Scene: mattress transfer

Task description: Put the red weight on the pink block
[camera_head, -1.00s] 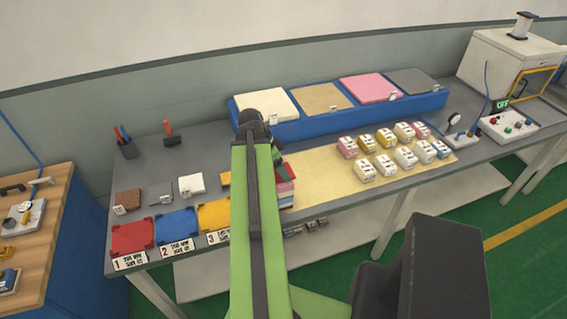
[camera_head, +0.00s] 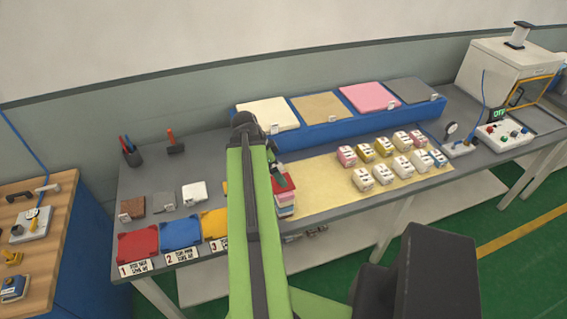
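A red piece (camera_head: 284,182) lies on top of a small stack of pink and pale layers (camera_head: 286,204), just right of my green arm. It looks like the red weight, though its shape is too small to be sure. A pink slab (camera_head: 369,96) lies on the blue rack at the back of the bench; pink also shows in the small stack, so I cannot tell which is the pink block. My gripper (camera_head: 273,160) is a dark shape close above the red piece, mostly hidden behind my arm. Its fingers and any contact are not clear.
Red, blue and yellow trays (camera_head: 138,242) line the bench's front left, with brown, grey and white blocks (camera_head: 194,192) behind. Several small labelled packs (camera_head: 390,160) stand on the beige mat (camera_head: 315,185). A control box (camera_head: 505,132) stands at right. The mat's left part is clear.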

